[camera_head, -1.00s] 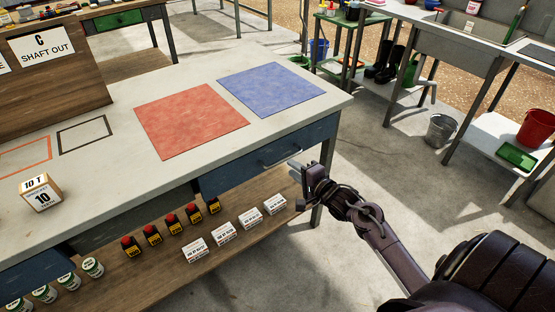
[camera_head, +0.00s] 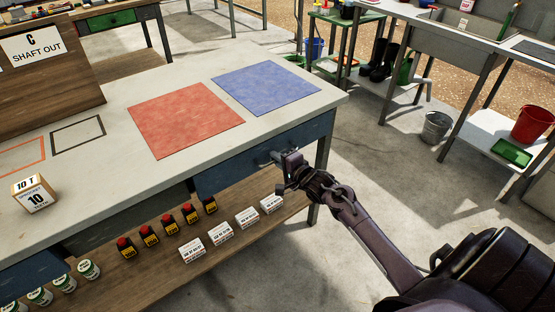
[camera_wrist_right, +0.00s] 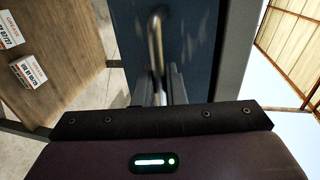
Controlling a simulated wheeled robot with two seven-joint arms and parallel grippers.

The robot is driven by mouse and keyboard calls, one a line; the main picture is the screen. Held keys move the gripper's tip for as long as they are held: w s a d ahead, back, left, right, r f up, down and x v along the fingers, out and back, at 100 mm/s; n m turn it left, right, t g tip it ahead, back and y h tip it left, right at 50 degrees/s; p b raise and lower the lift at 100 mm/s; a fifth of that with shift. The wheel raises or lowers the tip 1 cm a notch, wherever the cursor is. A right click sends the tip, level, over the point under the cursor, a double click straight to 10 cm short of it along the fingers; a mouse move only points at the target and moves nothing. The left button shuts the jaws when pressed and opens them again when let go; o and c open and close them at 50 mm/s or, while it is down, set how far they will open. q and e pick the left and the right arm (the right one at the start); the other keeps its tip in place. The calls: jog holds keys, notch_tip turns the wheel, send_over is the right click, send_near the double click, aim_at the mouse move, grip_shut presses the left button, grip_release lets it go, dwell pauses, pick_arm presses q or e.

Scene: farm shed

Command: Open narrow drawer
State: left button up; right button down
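The narrow drawer (camera_head: 232,176) is a dark blue front under the right end of the white-topped workbench (camera_head: 200,75). It looks closed. Its metal bar handle (camera_head: 268,158) is partly hidden behind my right gripper (camera_head: 283,163) in the head view. In the right wrist view the blue drawer front (camera_wrist_right: 190,35) fills the upper middle. The handle (camera_wrist_right: 155,42) runs down between the two fingers of my right gripper (camera_wrist_right: 160,88). A small gap shows beside the bar, so the fingers look open around it. My left gripper is not in view.
A red mat (camera_head: 185,118) and a blue mat (camera_head: 265,87) lie on the bench top. The lower shelf (camera_head: 150,265) below the drawer holds white boxes (camera_head: 221,234) and black-and-red bottles (camera_head: 168,223).

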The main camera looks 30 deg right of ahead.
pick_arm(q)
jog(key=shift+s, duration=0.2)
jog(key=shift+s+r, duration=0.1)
pick_arm(e)
jog(key=shift+s, duration=0.1)
